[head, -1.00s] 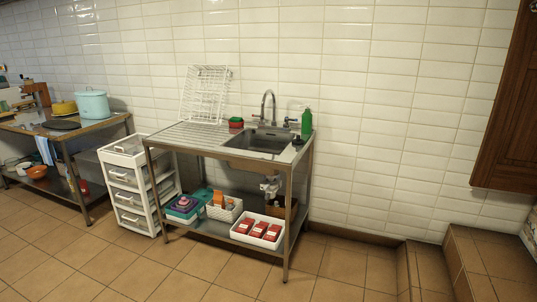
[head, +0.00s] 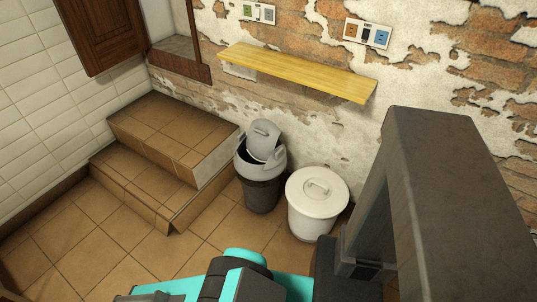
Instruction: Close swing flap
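A dark grey bin (head: 262,185) with a lighter grey top stands on the tiled floor near the middle of the head view, beside the tiled steps. Its grey swing flap (head: 264,138) is tilted up steeply, and a dark opening shows beside it. The flap stands open. Teal and dark grey parts of my own arm show at the bottom of the view, well nearer than the bin. I cannot make out my gripper's fingers in this view. Nothing of mine touches the bin.
A white lidded bin (head: 317,205) stands just right of the grey bin. Tiled steps (head: 165,150) rise at its left. A yellow wooden shelf (head: 297,72) is on the wall above. Tiled floor (head: 130,262) lies clear at front left.

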